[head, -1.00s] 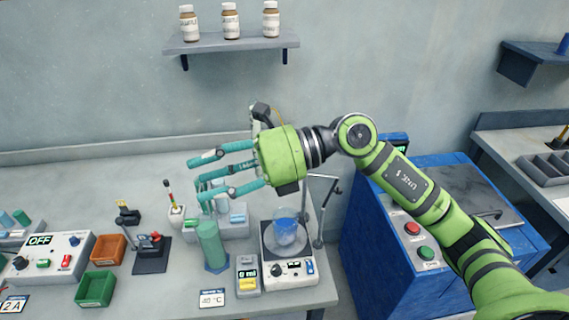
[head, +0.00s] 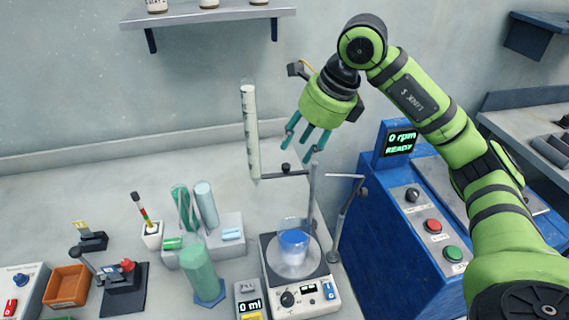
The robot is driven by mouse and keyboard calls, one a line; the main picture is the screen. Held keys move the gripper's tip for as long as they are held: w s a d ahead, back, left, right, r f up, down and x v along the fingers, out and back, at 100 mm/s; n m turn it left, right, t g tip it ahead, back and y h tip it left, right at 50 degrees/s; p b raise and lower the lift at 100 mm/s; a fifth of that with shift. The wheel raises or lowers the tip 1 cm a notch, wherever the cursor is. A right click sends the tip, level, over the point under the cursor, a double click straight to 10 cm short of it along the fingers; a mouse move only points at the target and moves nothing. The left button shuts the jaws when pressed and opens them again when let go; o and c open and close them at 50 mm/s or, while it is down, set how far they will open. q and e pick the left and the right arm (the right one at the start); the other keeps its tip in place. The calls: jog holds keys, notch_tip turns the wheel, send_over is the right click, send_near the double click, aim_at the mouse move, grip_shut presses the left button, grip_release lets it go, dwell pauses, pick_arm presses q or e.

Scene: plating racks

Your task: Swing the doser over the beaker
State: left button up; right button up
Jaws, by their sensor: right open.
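The doser (head: 250,135) is a tall, pale graduated tube, upright on a thin horizontal arm from a post (head: 312,190). It hangs left of and behind the beaker, not over it. The beaker (head: 294,250) is clear with blue liquid and stands on a white stirrer plate (head: 328,296) with a black knob. My right gripper (head: 306,147) is open and empty, fingers pointing down. In the picture it is above the beaker and right of the doser tube, near the top of the post; its depth is hard to judge. My left gripper is not in view.
A green cylinder (head: 200,270) stands left of the stirrer, beside a "0 ml" display box (head: 250,301). A second thin stand (head: 345,215) is right of the beaker. A blue machine (head: 385,245) stands at the right. A shelf (head: 205,16) hangs above.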

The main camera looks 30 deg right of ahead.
aim_at(286, 165)
jog(key=p+x, duration=0.1)
jog(key=x, duration=0.3)
jog(key=p+x, duration=0.1)
jog(key=x, duration=0.1)
jog(key=shift+w+a+f, duration=0.15)
jog(key=shift+f, duration=0.1)
grip_shut()
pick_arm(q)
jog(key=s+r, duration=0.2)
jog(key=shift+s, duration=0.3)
pick_arm(e)
jog(key=shift+r, duration=0.1)
